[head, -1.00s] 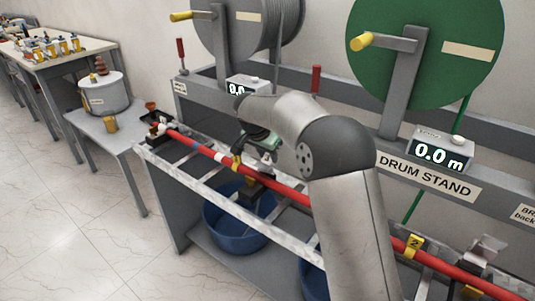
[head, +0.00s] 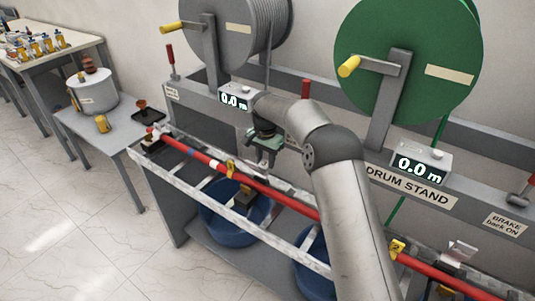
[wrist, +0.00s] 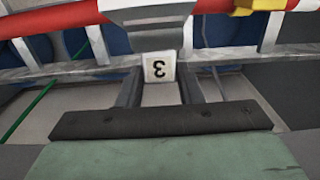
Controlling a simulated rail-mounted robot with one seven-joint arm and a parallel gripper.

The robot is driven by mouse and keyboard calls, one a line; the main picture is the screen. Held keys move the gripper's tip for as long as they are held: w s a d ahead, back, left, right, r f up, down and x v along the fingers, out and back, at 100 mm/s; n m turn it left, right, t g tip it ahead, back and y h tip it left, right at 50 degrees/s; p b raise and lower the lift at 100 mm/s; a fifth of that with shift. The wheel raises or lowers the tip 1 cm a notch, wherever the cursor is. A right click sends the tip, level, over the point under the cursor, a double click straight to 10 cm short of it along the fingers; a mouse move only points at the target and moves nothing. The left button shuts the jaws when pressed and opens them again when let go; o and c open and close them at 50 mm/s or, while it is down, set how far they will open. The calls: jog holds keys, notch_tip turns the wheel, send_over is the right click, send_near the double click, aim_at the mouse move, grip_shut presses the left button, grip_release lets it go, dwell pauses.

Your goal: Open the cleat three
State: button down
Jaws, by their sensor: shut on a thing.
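Cleat three shows in the wrist view as a grey ribbed clamp body (wrist: 150,25) over the red cable (wrist: 60,17), with a white tag (wrist: 159,67) reading an upside-down 3. My gripper (wrist: 160,82) has its two dark fingers on either side of this tag, closed on the cleat's tagged part. In the head view my gripper (head: 264,148) is behind the red cable (head: 285,198), right of a yellow tag (head: 230,168). Its fingertips and the cleat are too small or hidden to make out there.
A yellow tag 2 (head: 397,247) stands farther right on the cable. The drum stand with a green drum (head: 410,65) and grey drum (head: 240,35) rises behind. Blue tubs (head: 225,222) sit under the metal rail. A side table (head: 85,125) stands left.

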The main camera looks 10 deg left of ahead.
aim_at(265, 162)
jog(key=c, duration=1)
grip_release()
jog(key=shift+r, duration=0.1)
notch_tip(265, 162, up, 17)
jog(key=shift+r, duration=0.15)
